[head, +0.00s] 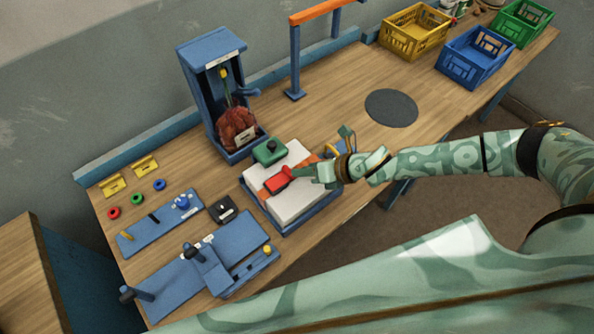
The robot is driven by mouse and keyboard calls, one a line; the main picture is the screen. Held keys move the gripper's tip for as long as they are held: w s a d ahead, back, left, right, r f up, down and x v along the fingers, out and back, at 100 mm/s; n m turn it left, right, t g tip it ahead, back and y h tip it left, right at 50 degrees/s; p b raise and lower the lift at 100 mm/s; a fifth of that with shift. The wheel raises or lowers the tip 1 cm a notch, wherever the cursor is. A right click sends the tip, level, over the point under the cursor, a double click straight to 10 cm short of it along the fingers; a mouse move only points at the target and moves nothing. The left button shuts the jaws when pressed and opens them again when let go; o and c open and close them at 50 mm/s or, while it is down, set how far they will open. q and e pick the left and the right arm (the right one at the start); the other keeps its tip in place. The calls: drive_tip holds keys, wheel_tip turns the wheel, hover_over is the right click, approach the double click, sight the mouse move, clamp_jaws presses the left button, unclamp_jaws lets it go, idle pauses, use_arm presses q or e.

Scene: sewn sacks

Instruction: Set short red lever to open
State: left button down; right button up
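A short red piece (277,183), which looks like the red lever, lies on the white block (303,194) near the middle of the table. The block sits in a blue tray (290,228). My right gripper (295,173) reaches in from the right, with its fingertips at the right end of the red piece. The fingers are small and overlap it, so I cannot tell whether they are shut on it or only touching. Markings for the lever's positions are too small to read. My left gripper is not in view.
A green block (270,152) with a dark knob sits just behind the red piece. A blue stand (196,92) holding a reddish-brown sack (236,128) rises behind. Blue fixtures (243,240) fill the front left. A dark disc (391,108) lies flat on clear table at right.

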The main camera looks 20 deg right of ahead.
sight(280, 178)
drive_tip(key=shift+x, duration=1.55)
